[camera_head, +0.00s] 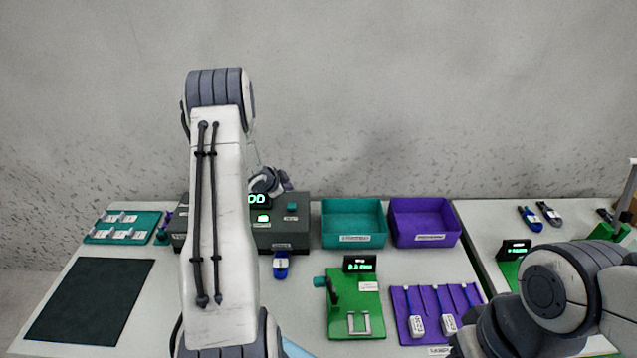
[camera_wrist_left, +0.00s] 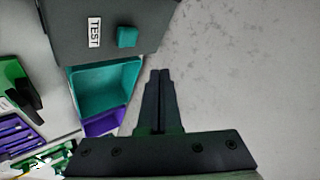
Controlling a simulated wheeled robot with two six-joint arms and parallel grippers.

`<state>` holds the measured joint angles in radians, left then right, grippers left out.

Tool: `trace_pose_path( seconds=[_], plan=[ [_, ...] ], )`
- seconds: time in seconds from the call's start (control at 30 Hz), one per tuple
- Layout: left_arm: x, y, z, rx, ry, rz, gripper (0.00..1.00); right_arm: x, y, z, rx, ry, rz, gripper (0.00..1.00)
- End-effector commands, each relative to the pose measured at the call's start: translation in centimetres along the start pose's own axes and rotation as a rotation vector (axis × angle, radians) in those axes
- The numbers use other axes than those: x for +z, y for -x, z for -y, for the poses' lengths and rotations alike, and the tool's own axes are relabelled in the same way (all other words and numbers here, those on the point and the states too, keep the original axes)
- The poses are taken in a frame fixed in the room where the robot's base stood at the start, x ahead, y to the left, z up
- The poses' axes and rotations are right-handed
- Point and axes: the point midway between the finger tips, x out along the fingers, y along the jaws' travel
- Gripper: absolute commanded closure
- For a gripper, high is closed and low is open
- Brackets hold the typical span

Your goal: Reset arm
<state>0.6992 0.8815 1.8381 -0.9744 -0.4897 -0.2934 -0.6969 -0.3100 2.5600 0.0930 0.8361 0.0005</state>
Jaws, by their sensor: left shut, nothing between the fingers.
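My left arm comes in from the left and rises in the middle-left of the head view. My left gripper (camera_head: 272,182) is partly hidden behind the arm, above the dark tester box (camera_head: 290,236). In the left wrist view its two fingers (camera_wrist_left: 158,75) are closed together with nothing between them. The tester box (camera_wrist_left: 75,30) with its TEST label is close beside the fingers there. My right arm shows only as bulky links at the lower right of the head view; its gripper is out of sight.
A teal tray (camera_head: 353,241) and a purple tray (camera_head: 424,242) stand right of the tester. A blue connector (camera_head: 280,268) lies before it. A green gauge fixture (camera_head: 357,303) and a purple rack (camera_head: 403,313) sit in front. A dark mat (camera_head: 88,303) lies left.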

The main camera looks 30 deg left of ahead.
Motion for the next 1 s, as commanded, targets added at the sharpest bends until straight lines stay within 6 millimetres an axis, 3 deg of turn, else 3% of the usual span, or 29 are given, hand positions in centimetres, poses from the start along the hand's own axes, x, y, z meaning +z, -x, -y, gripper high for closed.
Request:
trace_pose_path(
  seconds=[0.17, 0.23, 0.33, 0.43, 0.5, 0.6, 0.7, 0.87, 1.0],
  plan=[
    [0.0, 0.0, 0.0, 0.0, 0.0, 0.0, 1.0, 0.0, 0.0, 0.0, 0.0, -0.002, 0.0, 0.5],
    [-0.9, 0.1, -0.2, 0.002, -0.003, 0.003, 1.0, 0.0, -0.1, 0.0, 0.0, -0.003, 0.0, 0.5],
    [-4.2, 0.7, -1.1, 0.014, -0.003, 0.025, 1.0, 0.0, -0.3, 0.0, 0.0, -0.002, 0.0, 0.5],
    [-9.7, 2.5, -3.8, 0.039, 0.006, 0.067, 1.0, 0.0, -0.8, -0.1, 0.0, -0.002, 0.0, 0.5],
    [-13.6, 4.6, -6.7, 0.066, 0.022, 0.104, 1.0, 0.1, -1.1, -0.1, 0.0, -0.002, 0.0, 0.5],
    [-18.0, 8.5, -11.7, 0.116, 0.051, 0.156, 1.0, 0.1, -1.5, -0.1, 0.0, -0.002, 0.0, 0.5],
    [-20.8, 13.0, -17.3, 0.182, 0.075, 0.205, 1.0, 0.1, -1.9, -0.1, 0.0, -0.001, 0.0, 0.5],
    [-21.9, 21.3, -26.3, 0.311, 0.102, 0.291, 1.0, 0.1, -2.5, -0.2, 0.0, -0.001, 0.0, 0.5],
    [-20.1, 28.6, -33.2, 0.441, 0.1, 0.376, 1.0, 0.2, -3.0, -0.2, 0.0, -0.001, 0.0, 0.5]
  ],
)
